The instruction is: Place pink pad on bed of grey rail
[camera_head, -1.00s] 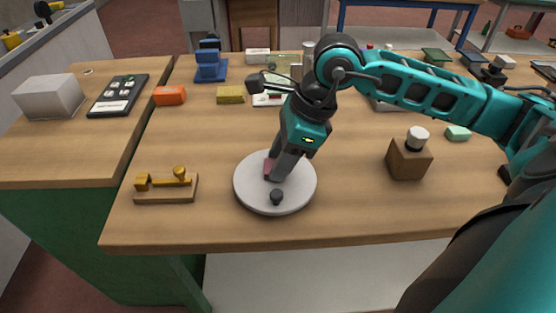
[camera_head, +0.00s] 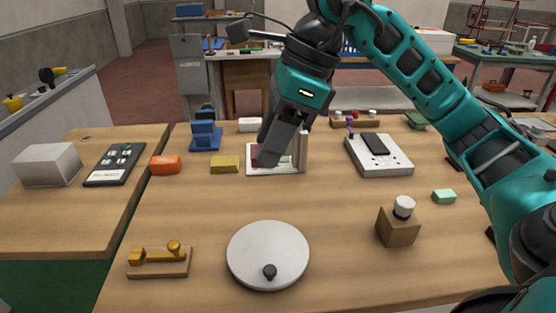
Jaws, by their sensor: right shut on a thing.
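My right gripper (camera_head: 270,150) is shut on the pink pad (camera_head: 257,156), raised above the table. The pad shows as a small dark pink patch at the left of the fingertips; the fingers hide part of it. Behind the gripper stands a white plate with an upright post (camera_head: 302,152), partly covered by the fingers. I cannot tell for sure which thing is the grey rail. My left gripper is not in view.
A round white disc with a black knob (camera_head: 268,250) lies bare at the front. Around it are a brass piece on a board (camera_head: 160,262), a wooden block with a white cap (camera_head: 398,226), a yellow block (camera_head: 225,164) and a white device (camera_head: 380,156). The middle of the table is clear.

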